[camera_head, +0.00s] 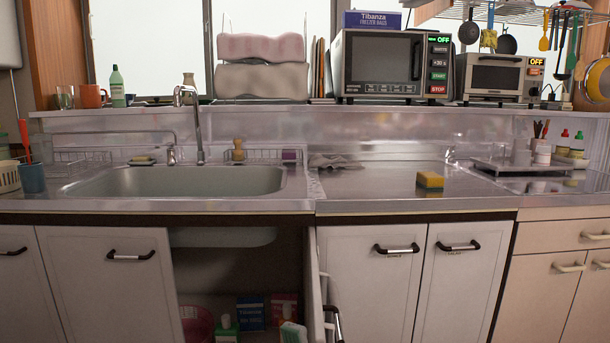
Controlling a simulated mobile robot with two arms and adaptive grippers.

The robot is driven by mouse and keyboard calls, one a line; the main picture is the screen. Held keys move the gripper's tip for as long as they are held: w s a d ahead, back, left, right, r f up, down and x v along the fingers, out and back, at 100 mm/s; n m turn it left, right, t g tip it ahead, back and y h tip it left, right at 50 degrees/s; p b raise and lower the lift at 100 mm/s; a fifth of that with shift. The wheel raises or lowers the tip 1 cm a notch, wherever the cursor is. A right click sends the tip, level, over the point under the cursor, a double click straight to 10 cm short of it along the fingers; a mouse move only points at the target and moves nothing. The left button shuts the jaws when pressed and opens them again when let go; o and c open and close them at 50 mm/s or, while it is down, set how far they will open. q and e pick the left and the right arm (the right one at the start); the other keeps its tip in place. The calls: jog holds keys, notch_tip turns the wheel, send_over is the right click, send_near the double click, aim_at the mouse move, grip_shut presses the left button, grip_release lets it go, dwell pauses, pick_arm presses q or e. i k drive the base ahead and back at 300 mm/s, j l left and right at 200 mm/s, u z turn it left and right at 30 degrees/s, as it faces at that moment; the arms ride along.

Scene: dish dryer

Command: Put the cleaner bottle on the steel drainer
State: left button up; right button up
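A white bottle with a green top (227,328) stands low in the open cupboard under the sink; its lower part is cut off by the frame edge. I cannot tell from labels which is the cleaner bottle. The flat steel drainer (375,181) is the metal worktop right of the sink. A yellow and brown sponge (430,181) and a grey cloth (330,161) lie on it. Neither of my grippers is in view.
The cupboard also holds a pink tub (196,322), a blue box (250,314) and a pink box (285,305). Its open door (314,280) stands out edge-on at the right. The sink (180,181) is empty. The drainer's middle is clear.

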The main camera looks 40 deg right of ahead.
aim_at(367, 186)
jog(key=k+l+u, duration=0.1)
jog(key=u, duration=0.35)
jog(key=k+l+u, duration=0.1)
jog(key=u, duration=0.4)
jog(key=k+l+u, duration=0.1)
jog(key=u, duration=0.35)
jog(key=k+u, duration=0.15)
jog(key=u, duration=0.3)
jog(key=k+l+u, duration=0.1)
jog(key=k+u, duration=0.2)
jog(key=k, duration=0.35)
jog(key=z, duration=0.45)
jog(key=k+l+z, duration=0.1)
jog(key=z, duration=0.85)
jog(key=l+z, duration=0.1)
jog(key=z, duration=0.35)
jog(key=l+z, duration=0.1)
jog(key=z, duration=0.35)
jog(key=l+z, duration=0.1)
jog(key=z, duration=0.4)
jog(key=l+z, duration=0.1)
jog(key=z, duration=0.35)
